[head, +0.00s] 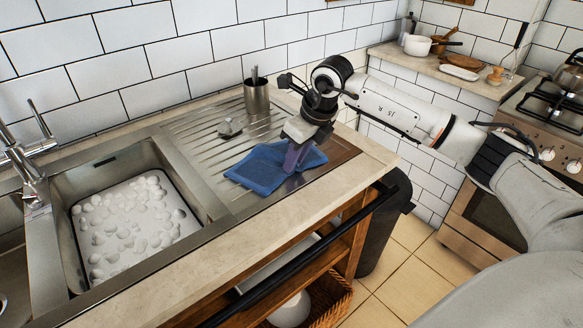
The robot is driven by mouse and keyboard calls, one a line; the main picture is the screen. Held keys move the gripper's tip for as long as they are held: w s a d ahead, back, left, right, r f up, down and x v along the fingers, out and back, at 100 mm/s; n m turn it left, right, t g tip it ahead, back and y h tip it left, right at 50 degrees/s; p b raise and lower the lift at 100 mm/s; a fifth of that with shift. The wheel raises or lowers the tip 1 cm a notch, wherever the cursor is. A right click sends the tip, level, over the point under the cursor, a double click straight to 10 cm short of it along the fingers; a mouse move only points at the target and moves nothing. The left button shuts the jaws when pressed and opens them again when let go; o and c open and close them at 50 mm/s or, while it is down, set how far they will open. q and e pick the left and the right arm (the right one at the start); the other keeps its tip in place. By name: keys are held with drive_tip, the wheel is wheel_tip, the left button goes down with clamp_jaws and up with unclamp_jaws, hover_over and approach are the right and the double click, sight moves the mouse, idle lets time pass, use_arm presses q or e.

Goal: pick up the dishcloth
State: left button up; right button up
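The blue dishcloth (258,170) lies on the ribbed metal drainboard, right of the sink, near the counter's front edge. It looks folded and a little rumpled. My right gripper (295,160) points down at the cloth's right part, and its fingers hide some of it. The fingertips look to be at the cloth or touching it. The gap between the fingers does not show, so I cannot tell whether they are open or closed on it. My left gripper is out of view.
A metal cup (257,98) and a small metal object (229,128) stand behind the cloth. The sink (190,205) with suds is at left, with a tap (22,165). A black rail (310,258) runs along the counter front. A stove (548,120) stands at right.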

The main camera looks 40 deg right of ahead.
drive_tip(key=shift+f, duration=0.15)
clamp_jaws()
wheel_tip(320, 180, up, 12)
drive_tip(key=p, duration=0.7)
wheel_tip(320, 180, up, 9)
